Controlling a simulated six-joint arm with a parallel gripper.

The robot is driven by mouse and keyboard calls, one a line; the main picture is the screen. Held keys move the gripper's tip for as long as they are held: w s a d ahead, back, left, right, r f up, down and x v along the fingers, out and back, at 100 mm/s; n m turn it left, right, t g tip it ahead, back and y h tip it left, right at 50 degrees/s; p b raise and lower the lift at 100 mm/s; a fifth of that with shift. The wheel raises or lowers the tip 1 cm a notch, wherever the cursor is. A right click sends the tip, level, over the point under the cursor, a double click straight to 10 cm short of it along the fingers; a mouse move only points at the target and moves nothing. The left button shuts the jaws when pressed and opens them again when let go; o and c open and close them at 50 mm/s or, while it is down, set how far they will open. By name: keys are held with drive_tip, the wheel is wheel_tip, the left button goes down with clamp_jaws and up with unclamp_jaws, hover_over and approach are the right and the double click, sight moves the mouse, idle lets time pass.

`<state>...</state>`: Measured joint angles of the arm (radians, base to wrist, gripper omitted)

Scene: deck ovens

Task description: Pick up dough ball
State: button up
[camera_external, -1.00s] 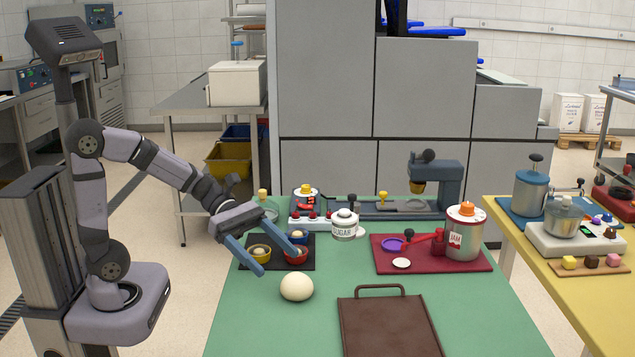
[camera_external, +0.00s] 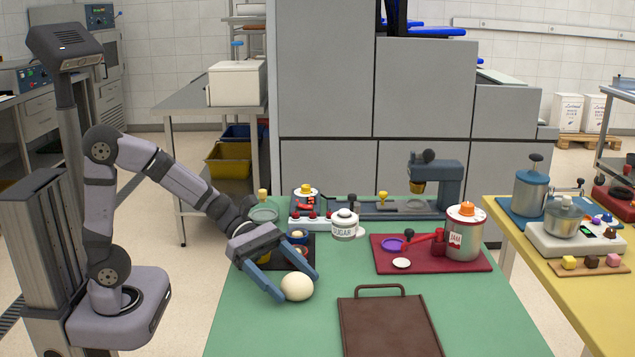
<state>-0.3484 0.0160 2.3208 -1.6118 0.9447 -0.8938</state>
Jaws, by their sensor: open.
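The dough ball (camera_external: 298,287) is a cream-coloured round lump on the green table (camera_external: 470,310), left of the brown tray. My gripper (camera_external: 297,286) is open and low over the table. Its two blue fingers lie on either side of the ball, one at its left front and one at its upper right. I cannot tell whether either finger touches it.
A brown tray (camera_external: 390,335) with a handle lies right of the ball. Behind my gripper is a dark mat (camera_external: 307,262) with small bowls. A sugar jar (camera_external: 344,226) and a red board (camera_external: 385,262) with a jam jar (camera_external: 463,235) stand further back.

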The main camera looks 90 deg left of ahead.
drive_tip(key=c, duration=1.1)
drive_tip(key=shift+r, duration=0.1)
wheel_tip(320, 180, up, 10)
drive_tip(key=p, duration=0.3)
drive_tip(key=shift+d, duration=0.1)
